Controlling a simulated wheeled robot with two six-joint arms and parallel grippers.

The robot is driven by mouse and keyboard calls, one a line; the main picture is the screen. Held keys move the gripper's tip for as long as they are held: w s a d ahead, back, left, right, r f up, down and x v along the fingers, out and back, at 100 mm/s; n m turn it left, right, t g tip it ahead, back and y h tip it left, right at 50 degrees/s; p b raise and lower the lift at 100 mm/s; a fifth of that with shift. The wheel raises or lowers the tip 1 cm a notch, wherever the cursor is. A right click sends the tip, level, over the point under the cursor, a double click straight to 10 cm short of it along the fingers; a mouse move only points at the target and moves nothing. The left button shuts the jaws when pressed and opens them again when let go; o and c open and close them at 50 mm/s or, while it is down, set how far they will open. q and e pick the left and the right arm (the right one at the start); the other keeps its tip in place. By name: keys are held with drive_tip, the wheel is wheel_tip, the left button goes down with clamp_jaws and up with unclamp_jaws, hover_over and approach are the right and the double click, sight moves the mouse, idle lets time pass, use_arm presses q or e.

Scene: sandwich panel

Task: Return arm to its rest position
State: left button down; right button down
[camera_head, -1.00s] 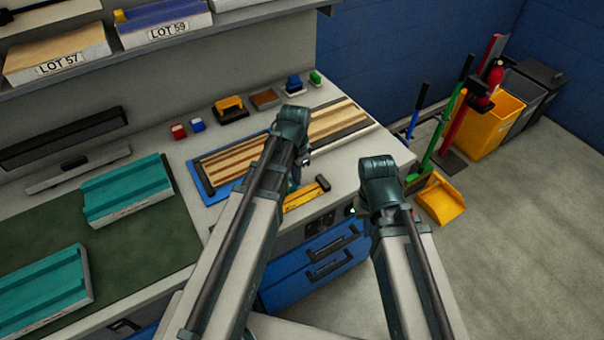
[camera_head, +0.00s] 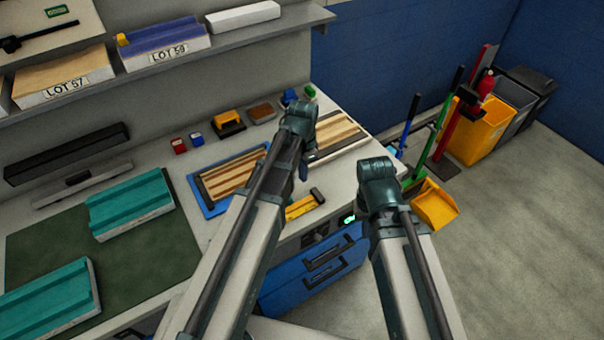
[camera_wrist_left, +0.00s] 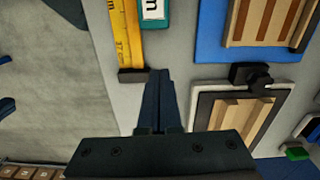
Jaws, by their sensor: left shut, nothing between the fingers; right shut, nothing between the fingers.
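My left arm (camera_head: 242,245) reaches in over the bench. Its gripper (camera_head: 303,172) points down above the bench near the striped panels. In the left wrist view the left gripper (camera_wrist_left: 158,72) is shut with its fingers together and nothing between them. The fingers are close to the end of a yellow ruler in the picture, with no visible grip on it. My right arm (camera_head: 400,250) stands right of the bench corner with its bend (camera_head: 377,182) toward the camera. The right gripper is hidden behind or below that arm.
Striped panels, one on a blue tray (camera_head: 205,207), and a yellow ruler (camera_head: 300,207) lie under the left arm. Teal blocks (camera_head: 130,205) rest on a green mat (camera_head: 160,255). Cleaning tools and a yellow bin (camera_head: 478,135) stand right. The grey floor (camera_head: 530,240) is clear.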

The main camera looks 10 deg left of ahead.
use_arm(q)
wheel_tip(320, 180, up, 4)
drive_tip(key=p, duration=0.3)
drive_tip(key=shift+r, duration=0.2)
drive_tip(key=s+d+n, duration=0.2)
drive_tip(key=s+d, duration=0.2)
drive_tip(key=s, duration=0.3)
drive_tip(key=s+d+n+y, duration=0.1)
drive_tip(key=s+d+n, duration=0.1)
drive_tip(key=s+d, duration=0.2)
drive_tip(key=s, duration=0.3)
drive_tip(key=shift+s+d, duration=0.25)
drive_tip(key=shift+s, duration=0.1)
